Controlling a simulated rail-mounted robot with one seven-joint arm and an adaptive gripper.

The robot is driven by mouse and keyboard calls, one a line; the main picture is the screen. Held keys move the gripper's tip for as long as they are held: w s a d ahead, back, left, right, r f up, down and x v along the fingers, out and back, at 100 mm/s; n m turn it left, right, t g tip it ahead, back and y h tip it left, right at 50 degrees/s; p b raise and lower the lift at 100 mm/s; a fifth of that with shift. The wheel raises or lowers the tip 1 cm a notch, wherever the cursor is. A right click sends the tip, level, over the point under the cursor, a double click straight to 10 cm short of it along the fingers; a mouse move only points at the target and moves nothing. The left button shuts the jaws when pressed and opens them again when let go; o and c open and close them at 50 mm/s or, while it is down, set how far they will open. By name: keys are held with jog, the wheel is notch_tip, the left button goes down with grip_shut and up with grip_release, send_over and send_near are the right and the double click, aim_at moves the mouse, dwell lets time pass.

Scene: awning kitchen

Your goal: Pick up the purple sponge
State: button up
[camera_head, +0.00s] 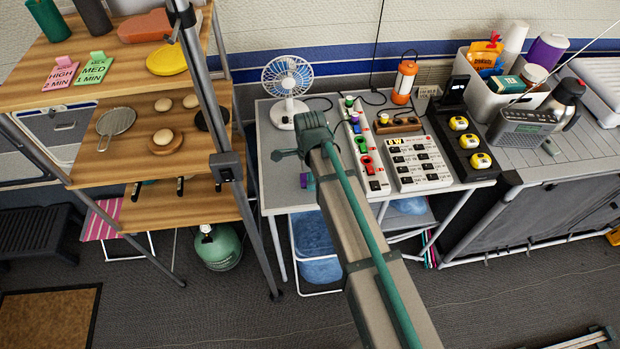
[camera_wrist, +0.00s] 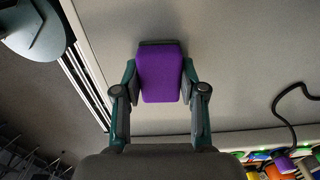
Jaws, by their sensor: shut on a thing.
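The purple sponge (camera_wrist: 160,75) sits between the two fingers of my gripper (camera_wrist: 160,90) in the wrist view. It is a purple block with a dark layer along its far edge, and both fingers touch its sides. In the head view a small part of the sponge (camera_head: 304,180) shows below my gripper (camera_head: 300,155), over the grey table; my arm hides most of it. My gripper is shut on the sponge. I cannot tell whether the sponge touches the table.
A white fan (camera_head: 288,90) stands behind my gripper on the grey table (camera_head: 285,195). A power strip (camera_head: 366,150) and a white button panel (camera_head: 418,162) lie to the right. A wooden shelf (camera_head: 120,95) with a metal post stands close on the left.

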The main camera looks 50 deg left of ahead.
jog(key=shift+r, duration=0.45)
jog(key=shift+r+b, duration=0.8)
jog(key=shift+r, duration=0.15)
jog(key=s+d+r+b, duration=0.3)
jog(key=s+d+r, duration=0.4)
jog(key=d+r, duration=0.3)
jog(key=shift+d, duration=1.05)
